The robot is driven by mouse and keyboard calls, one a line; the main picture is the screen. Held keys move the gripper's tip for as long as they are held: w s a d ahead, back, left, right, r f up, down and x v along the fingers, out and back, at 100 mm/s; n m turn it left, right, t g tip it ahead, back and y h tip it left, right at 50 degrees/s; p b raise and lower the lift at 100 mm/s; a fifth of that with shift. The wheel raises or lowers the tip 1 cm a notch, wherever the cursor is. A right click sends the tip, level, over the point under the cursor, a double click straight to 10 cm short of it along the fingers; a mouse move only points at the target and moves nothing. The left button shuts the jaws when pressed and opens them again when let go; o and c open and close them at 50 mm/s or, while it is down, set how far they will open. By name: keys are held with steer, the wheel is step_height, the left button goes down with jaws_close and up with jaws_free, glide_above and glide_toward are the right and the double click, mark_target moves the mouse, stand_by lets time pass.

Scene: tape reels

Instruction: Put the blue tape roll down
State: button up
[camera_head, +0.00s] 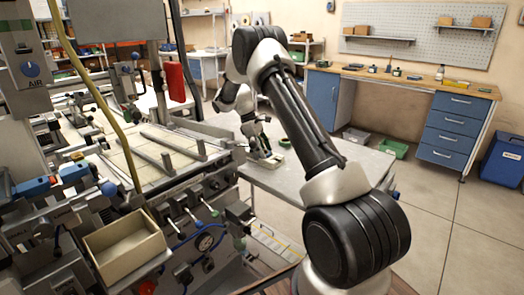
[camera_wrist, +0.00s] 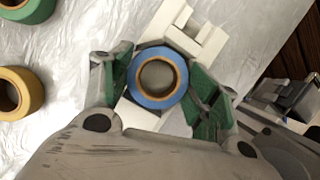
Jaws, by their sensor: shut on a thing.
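The blue tape roll (camera_wrist: 140,97), with a tan core, sits between the green pads of my gripper (camera_wrist: 160,88) in the wrist view. My gripper is shut on it. A white notched block (camera_wrist: 190,36) shows behind the roll, with another white part at its lower left. I cannot tell whether the roll touches the block. In the head view my gripper (camera_head: 262,152) is low over the grey table (camera_head: 325,190); the blue roll cannot be made out there.
A green tape roll (camera_wrist: 27,10) and a yellow tape roll (camera_wrist: 20,92) lie left of my gripper on the shiny surface. A machine with levers and an open box (camera_head: 125,250) stands at the left in the head view. The table's near right part is bare.

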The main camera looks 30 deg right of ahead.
steer(key=o, duration=1.2)
steer(key=shift+s+f, duration=0.2)
steer(key=shift+f, duration=0.55)
steer(key=shift+r, duration=0.1)
steer(key=shift+w+r, duration=0.1)
